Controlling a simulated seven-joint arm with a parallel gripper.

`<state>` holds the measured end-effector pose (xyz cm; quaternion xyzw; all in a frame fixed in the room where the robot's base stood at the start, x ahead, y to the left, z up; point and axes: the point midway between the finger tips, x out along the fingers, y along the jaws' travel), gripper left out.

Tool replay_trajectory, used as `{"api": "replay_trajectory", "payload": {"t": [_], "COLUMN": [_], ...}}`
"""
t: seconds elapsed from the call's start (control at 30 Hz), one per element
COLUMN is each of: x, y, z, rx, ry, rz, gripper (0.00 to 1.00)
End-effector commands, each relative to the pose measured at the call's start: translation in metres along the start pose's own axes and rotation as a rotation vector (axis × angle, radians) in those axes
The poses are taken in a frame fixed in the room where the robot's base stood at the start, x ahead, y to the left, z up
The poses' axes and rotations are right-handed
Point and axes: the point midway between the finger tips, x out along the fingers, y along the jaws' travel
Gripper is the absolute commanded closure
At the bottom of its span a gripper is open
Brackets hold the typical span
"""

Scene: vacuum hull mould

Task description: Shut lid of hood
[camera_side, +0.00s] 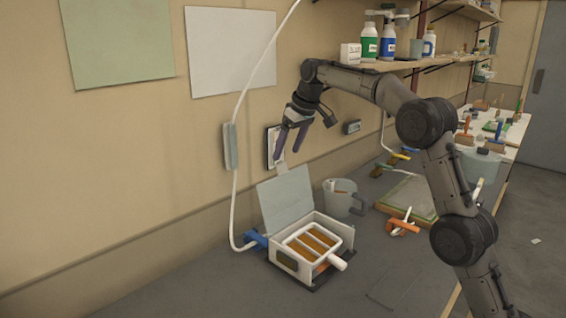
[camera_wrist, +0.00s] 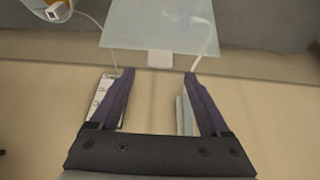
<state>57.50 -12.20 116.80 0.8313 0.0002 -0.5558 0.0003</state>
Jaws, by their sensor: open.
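The hood is a white box (camera_side: 313,268) on the dark bench, with a white frame over orange-brown slats inside. Its pale glassy lid (camera_side: 285,203) stands open, tilted up at the back edge of the box.
A grey bucket (camera_side: 340,199) stands right behind the box. A white hose (camera_side: 236,195) runs down the wall to a blue clamp (camera_side: 256,240) left of the box. An orange clamp (camera_side: 402,228) lies to the right. A shelf with bottles (camera_side: 388,44) hangs above.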

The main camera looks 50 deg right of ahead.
Motion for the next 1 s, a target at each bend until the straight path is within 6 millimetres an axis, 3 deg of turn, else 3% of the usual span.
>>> {"api": "replay_trajectory", "payload": {"t": [0.1, 0.3, 0.7, 1.0], "x": [0.022, 0.045, 0.051, 0.051], "y": [0.000, 0.000, 0.000, 0.000], "z": [0.000, 0.000, 0.000, 0.000], "rx": [0.000, 0.000, 0.000, 0.000], "ry": [-0.003, -0.001, 0.000, 0.000], "rz": [-0.001, -0.001, 0.000, 0.000], "gripper": [0.20, 0.20, 0.20, 0.72]}}
